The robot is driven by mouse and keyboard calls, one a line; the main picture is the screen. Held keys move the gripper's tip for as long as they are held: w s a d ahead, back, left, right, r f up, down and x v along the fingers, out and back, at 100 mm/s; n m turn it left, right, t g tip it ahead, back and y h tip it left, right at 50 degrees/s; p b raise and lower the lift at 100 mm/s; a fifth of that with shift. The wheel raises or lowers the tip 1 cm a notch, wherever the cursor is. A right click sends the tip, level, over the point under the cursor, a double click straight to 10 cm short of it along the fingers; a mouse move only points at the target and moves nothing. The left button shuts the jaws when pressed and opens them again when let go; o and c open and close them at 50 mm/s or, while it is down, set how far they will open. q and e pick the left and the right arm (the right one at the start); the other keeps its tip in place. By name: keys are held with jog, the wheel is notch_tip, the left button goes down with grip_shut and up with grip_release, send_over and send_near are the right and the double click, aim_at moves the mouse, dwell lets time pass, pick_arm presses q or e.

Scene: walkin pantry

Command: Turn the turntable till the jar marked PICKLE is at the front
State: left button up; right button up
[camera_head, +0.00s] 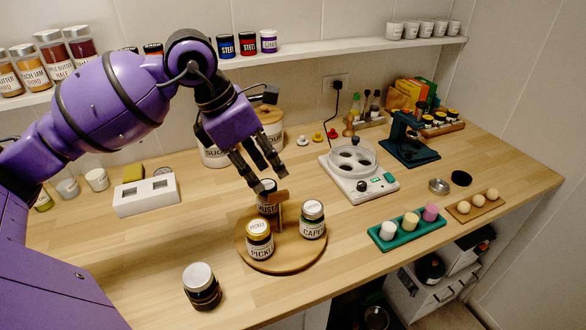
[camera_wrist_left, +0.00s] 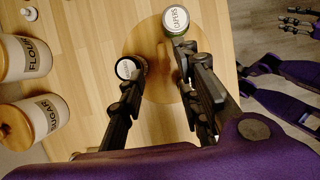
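The round wooden turntable (camera_head: 285,262) stands near the counter's front edge. My left gripper (camera_head: 271,176) is above the turntable's back, fingers apart and empty. Dark fingers, seemingly my right gripper (camera_wrist_left: 293,19), show small at the wrist view's edge.
A dark jar (camera_head: 202,290) stands off the turntable, front left. A white block with openings (camera_head: 146,195) is left; SUGAR and FLOUR canisters (camera_head: 271,122) are behind. A white device (camera_head: 359,181) and green tray (camera_head: 408,230) are right. Counter left of the turntable is mostly clear.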

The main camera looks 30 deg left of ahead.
aim_at(277, 192)
pick_arm(q)
jog(key=f, duration=0.1)
jog(key=d+f, duration=0.1)
jog(key=shift+s+f, duration=0.1)
jog(key=shift+f, duration=0.3)
jog(key=x, duration=0.3)
jog(key=shift+w+f, duration=0.25)
jog(key=shift+w, duration=0.1)
jog(key=shift+f, duration=0.3)
pick_arm(e)
jog(key=shift+s+r, duration=0.2)
jog(key=shift+s, duration=0.2)
pick_arm(q)
jog(key=c, duration=0.7)
grip_shut()
pick_arm(e)
jog(key=shift+s+f, duration=0.1)
